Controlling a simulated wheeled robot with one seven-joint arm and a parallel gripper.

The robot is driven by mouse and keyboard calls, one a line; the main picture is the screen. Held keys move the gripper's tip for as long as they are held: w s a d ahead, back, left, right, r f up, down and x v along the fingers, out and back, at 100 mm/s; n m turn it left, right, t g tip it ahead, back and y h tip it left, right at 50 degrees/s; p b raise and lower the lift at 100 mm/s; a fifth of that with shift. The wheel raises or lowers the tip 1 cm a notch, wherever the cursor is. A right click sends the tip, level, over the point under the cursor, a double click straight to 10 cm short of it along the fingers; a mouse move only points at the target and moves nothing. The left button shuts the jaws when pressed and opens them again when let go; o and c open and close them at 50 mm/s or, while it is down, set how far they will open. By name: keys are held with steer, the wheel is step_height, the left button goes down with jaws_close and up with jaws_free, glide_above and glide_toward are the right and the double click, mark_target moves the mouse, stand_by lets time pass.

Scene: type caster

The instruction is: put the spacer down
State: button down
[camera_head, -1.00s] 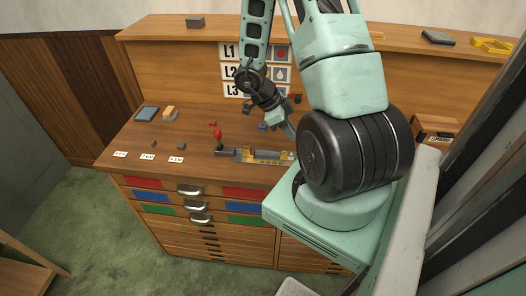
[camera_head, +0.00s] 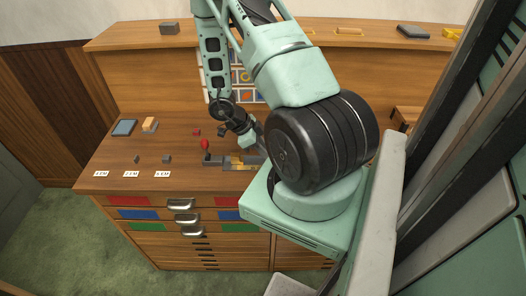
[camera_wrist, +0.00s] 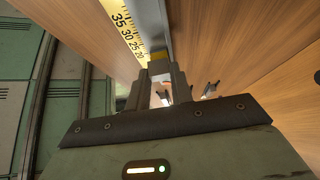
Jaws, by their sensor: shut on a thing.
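My gripper (camera_wrist: 159,70) is shut, its two dark fingers close together in the wrist view. A small grey piece, seemingly the spacer (camera_wrist: 160,66), shows between the fingertips; its outline is hard to make out. The yellow scale of the composing stick (camera_wrist: 125,28) lies just beyond the tips; whether the spacer touches it I cannot tell. In the head view the composing stick (camera_head: 232,163) lies on the bench top, and my arm hides the fingertips and its right end. Two small grey spacers (camera_head: 137,159) (camera_head: 167,158) stand behind the middle and right white labels.
A red-knobbed lever (camera_head: 205,145) stands at the stick's left end. A blue-grey tray (camera_head: 124,128) and a tan block (camera_head: 150,124) sit at the back left. White labels (camera_head: 101,174) line the bench's front left edge. The bench top between them is mostly clear.

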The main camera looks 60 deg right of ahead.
steer(key=shift+f, duration=0.9)
steer(key=shift+f, duration=0.4)
steer(key=shift+a+f, duration=0.1)
steer(key=shift+f, duration=0.1)
steer(key=c, duration=1.2)
jaws_free()
steer(key=shift+s+a, duration=0.1)
steer(key=shift+c, duration=0.2)
steer(key=shift+f, duration=0.1)
steer(key=shift+b, duration=0.3)
